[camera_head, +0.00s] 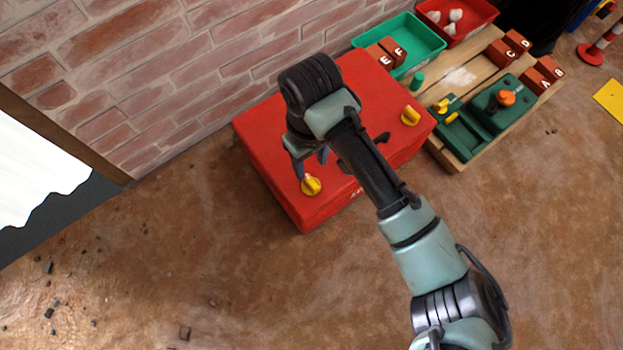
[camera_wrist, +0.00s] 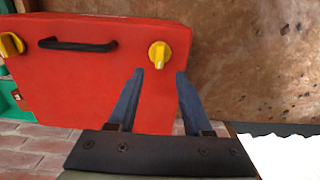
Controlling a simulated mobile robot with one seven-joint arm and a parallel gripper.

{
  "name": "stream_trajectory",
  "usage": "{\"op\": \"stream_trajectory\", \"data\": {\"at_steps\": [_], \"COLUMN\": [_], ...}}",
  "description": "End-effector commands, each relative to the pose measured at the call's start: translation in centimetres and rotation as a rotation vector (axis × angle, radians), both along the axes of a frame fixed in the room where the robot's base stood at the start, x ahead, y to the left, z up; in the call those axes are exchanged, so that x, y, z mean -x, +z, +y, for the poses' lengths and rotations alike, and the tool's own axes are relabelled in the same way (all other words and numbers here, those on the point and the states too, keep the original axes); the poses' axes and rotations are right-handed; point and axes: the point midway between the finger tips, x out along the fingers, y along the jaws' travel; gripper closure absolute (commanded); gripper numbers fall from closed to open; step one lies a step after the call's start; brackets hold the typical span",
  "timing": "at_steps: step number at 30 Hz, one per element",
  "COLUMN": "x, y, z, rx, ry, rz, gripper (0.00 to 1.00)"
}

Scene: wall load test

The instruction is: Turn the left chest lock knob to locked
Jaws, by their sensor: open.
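A red chest (camera_head: 262,135) stands on the floor against the brick wall. Its left lock knob (camera_head: 311,186), yellow, sits near the left front of the lid; its right yellow knob (camera_head: 410,116) sits at the right. My gripper (camera_head: 310,160) is over the lid just behind the left knob, fingers pointing down. In the wrist view my gripper (camera_wrist: 154,76) is open and empty, and the left knob (camera_wrist: 159,54) shows just beyond the fingertips, between their lines. I cannot tell whether they touch it. The chest's black handle (camera_wrist: 78,45) lies between the knobs, mostly hidden by my arm in the head view.
A wooden board (camera_head: 462,78) with a green device (camera_head: 500,100) and lettered brick-red blocks (camera_head: 545,75) lies right of the chest. Green (camera_head: 415,45) and red (camera_head: 465,22) trays stand behind. The brown floor in front is mostly clear, with small debris at left.

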Motion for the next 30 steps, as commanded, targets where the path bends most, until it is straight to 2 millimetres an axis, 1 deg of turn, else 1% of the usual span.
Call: {"op": "stream_trajectory", "data": {"at_steps": [1,3,9,12,18,27,29,30], "x": [0.0,0.0,0.0,0.0,-0.1,-0.1,-0.1,-0.1], "y": [-1.8,-3.1,-6.2,-7.2,-8.1,-8.1,-8.1,-8.1], "z": [-0.1,-0.1,0.0,0.0,0.0,0.0,0.0,0.0], "rx": [0.001,0.001,0.000,0.000,0.000,-0.001,-0.001,-0.001], "ry": [-0.001,-0.001,-0.001,-0.001,-0.002,-0.001,-0.001,-0.001], "rz": [0.000,0.000,0.000,-0.001,-0.001,-0.002,-0.002,-0.002], "gripper": [0.50,0.50,0.50,0.50,0.50,0.50,0.61,0.68]}}
